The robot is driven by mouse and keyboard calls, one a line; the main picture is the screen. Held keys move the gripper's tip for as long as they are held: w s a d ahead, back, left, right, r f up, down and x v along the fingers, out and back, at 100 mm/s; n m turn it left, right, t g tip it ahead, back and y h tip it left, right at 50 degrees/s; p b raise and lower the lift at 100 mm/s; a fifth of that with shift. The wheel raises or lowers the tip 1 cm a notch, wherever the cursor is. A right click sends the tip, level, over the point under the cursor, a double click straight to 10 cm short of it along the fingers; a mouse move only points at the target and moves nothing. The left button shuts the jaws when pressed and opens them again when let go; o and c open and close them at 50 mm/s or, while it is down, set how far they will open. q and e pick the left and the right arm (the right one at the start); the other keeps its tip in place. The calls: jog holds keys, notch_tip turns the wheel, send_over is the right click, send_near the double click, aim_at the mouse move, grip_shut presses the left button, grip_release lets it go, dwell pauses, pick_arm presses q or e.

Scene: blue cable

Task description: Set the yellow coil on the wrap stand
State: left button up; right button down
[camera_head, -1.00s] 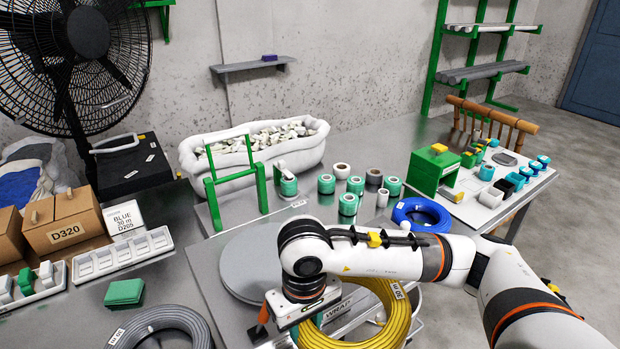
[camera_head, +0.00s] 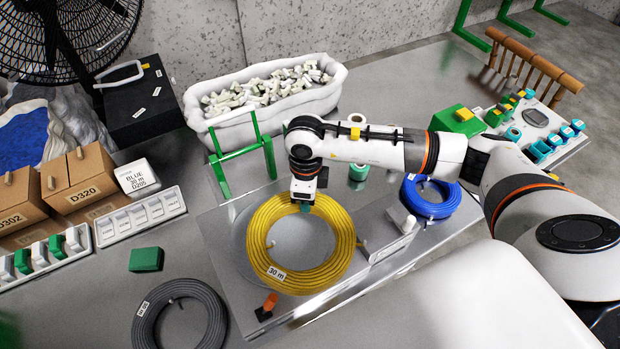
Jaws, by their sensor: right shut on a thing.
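The yellow coil (camera_head: 338,262), tagged "30 m", is over the round grey plate of the wrap stand (camera_head: 240,228) and covers most of its rim. Part of the plate shows through the coil's middle and at its left. My right gripper (camera_head: 304,205) points down at the coil's far side and is shut on it; its fingertips are partly hidden. The coil looks about level. I cannot tell whether it rests on the plate or hangs just above it. My left gripper is not in view.
A blue coil (camera_head: 430,208) lies to the right, a grey coil (camera_head: 141,327) at the front left. A green frame (camera_head: 268,155) stands behind the plate, before a white tub (camera_head: 330,98). An orange-tipped piece (camera_head: 270,302) is in front. A green block (camera_head: 146,259) lies left.

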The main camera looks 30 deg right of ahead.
pick_arm(q)
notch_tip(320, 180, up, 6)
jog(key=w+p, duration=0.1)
jog(key=p, duration=0.3)
pick_arm(e)
jog(key=shift+w+d+f+m+b, duration=0.35)
jog(key=shift+f+m, duration=0.8)
jog(key=shift+m, duration=0.7)
jog(key=shift+w+d+f+m+b, duration=0.3)
jog(key=shift+f+m, duration=0.85)
jog(key=shift+m, duration=0.65)
jog(key=shift+w+d+f+m+b, duration=0.35)
jog(key=shift+f+m, duration=0.8)
jog(key=shift+m, duration=0.7)
notch_tip(320, 180, down, 2)
jog(key=shift+f+b, duration=0.15)
jog(key=shift+b, duration=0.7)
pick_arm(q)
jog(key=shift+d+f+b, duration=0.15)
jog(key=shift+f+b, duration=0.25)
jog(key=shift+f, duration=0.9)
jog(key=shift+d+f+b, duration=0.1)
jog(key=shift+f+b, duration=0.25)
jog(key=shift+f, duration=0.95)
pick_arm(e)
jog(key=shift+f, duration=0.85)
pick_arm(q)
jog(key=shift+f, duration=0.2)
pick_arm(e)
jog(key=shift+f, duration=0.15)
